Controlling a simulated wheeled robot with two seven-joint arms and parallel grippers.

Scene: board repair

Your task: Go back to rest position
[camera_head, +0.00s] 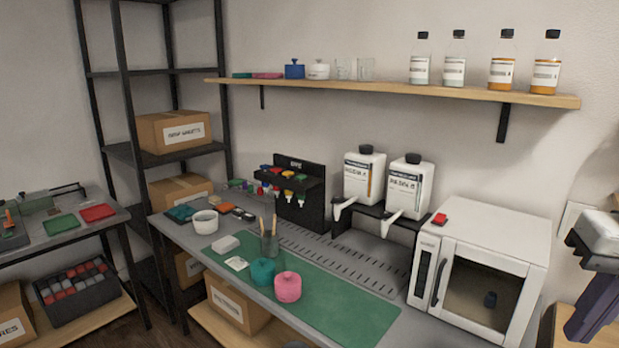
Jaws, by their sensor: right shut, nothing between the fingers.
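My right gripper (588,318) is at the far right edge of the picture, partly cut off by the frame. Its dark fingers point down and are shut, with nothing between them. It is to the right of the white oven (480,264) and apart from it. My left gripper is not in view.
The grey workbench (385,332) carries a green mat (335,290), a pink pot (287,287), a teal pot (262,271) and two white dispensers (405,187). A wall shelf (400,88) holds bottles. A dark rack (120,100) stands at left.

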